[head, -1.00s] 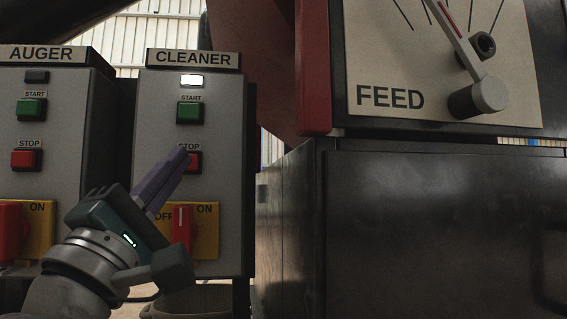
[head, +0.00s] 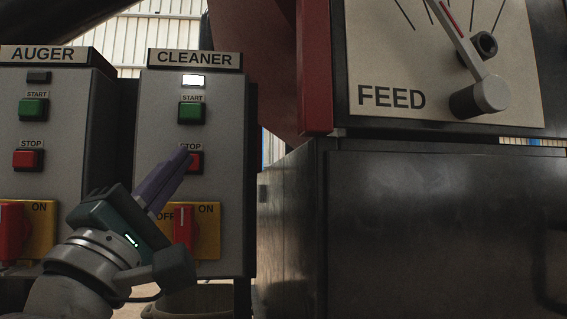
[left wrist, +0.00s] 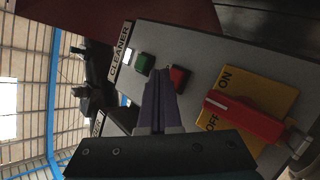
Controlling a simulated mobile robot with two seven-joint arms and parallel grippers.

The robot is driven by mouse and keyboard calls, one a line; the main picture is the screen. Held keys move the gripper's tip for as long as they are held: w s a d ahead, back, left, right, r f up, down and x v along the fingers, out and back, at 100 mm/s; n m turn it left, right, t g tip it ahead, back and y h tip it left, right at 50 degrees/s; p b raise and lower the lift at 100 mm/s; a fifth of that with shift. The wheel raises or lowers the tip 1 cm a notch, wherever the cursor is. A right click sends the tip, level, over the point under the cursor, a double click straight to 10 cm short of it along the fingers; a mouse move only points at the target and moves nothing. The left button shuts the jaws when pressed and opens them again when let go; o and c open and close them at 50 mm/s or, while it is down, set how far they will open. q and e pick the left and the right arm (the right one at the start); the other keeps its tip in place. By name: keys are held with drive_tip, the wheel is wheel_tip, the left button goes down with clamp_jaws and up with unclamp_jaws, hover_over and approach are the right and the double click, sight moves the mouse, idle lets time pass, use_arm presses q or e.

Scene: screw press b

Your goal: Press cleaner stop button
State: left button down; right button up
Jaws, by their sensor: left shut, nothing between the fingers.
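The CLEANER box (head: 222,130) is a grey panel with a lit white lamp (head: 193,81) at its top. Below the lamp are a green START button (head: 191,112) and a red STOP button (head: 197,163). My left gripper (head: 184,153) is shut and empty, its purple fingertips in front of the STOP button's left part in the head view. In the left wrist view the fingertips (left wrist: 160,74) lie beside the red STOP button (left wrist: 179,78), between it and the green button (left wrist: 144,63). I cannot tell whether they touch the panel. My right gripper is not in view.
A red rotary switch (head: 183,228) on a yellow plate sits below STOP, close to my left gripper. The AUGER box (head: 62,130) with similar controls stands to the left. A FEED dial with a lever (head: 480,98) and a dark cabinet (head: 440,230) are at the right.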

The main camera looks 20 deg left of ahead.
use_arm(q)
drive_tip(key=shift+w+a, duration=0.1)
drive_tip(key=shift+w, duration=0.05)
drive_tip(key=shift+w+a, duration=0.15)
drive_tip(key=shift+w, duration=0.1)
drive_tip(key=shift+w+a, duration=0.25)
drive_tip(key=shift+w, duration=0.1)
idle(0.9)
idle(0.4)
drive_tip(key=shift+s+d+p, duration=0.3)
drive_tip(key=shift+s+d, duration=0.15)
drive_tip(key=shift+s, duration=0.3)
drive_tip(key=shift+s+d+p, duration=0.3)
drive_tip(key=shift+s+d, duration=0.15)
drive_tip(key=shift+s, duration=0.25)
drive_tip(key=shift+s+d+p, duration=0.25)
drive_tip(key=shift+s+d, duration=0.2)
drive_tip(key=shift+s, duration=0.3)
drive_tip(key=shift+s+d+p, duration=0.3)
drive_tip(key=shift+s+d, duration=0.15)
drive_tip(key=shift+s, duration=0.25)
